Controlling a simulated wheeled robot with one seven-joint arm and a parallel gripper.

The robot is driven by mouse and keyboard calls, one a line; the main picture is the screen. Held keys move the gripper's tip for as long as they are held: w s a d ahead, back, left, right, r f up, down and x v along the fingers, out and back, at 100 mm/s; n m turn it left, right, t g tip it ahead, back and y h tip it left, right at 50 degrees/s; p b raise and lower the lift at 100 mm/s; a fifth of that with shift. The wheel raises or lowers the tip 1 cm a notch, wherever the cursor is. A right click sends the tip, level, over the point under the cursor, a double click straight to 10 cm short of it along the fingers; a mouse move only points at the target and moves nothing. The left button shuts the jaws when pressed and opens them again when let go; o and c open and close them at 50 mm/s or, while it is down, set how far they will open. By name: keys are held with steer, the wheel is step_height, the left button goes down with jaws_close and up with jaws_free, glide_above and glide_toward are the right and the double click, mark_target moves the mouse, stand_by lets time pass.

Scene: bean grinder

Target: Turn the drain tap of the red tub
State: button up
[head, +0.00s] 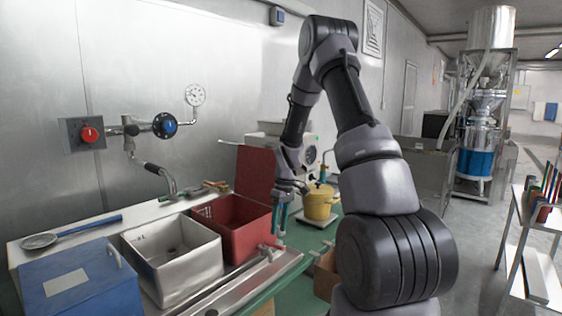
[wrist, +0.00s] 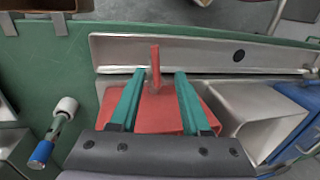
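The red tub (head: 240,232) stands right of a steel sink in the head view. Its drain tap (head: 266,249) is on the front side, above a metal gutter. In the wrist view the tap shows as a red lever (wrist: 155,66) sticking out from the red tub (wrist: 163,112). In the wrist view my gripper (wrist: 160,72) is open, with the lever between the fingers, nearer the left one. I see a gap on both sides; whether the fingers reach the lever's height I cannot tell.
The steel sink (head: 172,255) and a blue box (head: 75,283) stand to the left. A yellow pot (head: 319,203) stands close behind my gripper on the right. The steel gutter (wrist: 205,52) runs along the front. A white and blue tool (wrist: 53,133) lies on the green table.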

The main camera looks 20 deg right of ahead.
mark_target(275, 246)
steer(key=s+a+r+m+t, duration=0.1)
steer(key=s+r, duration=0.3)
steer(key=r, duration=0.8)
steer(key=s+a+r+m+t, duration=0.1)
steer(key=s+r+m+t, duration=0.1)
steer(key=r, duration=1)
steer(key=shift+s+a+m+t+h, duration=0.25)
steer(key=shift+s+m, duration=0.45)
steer(key=shift+s, duration=0.5)
steer(key=shift+r, duration=0.1)
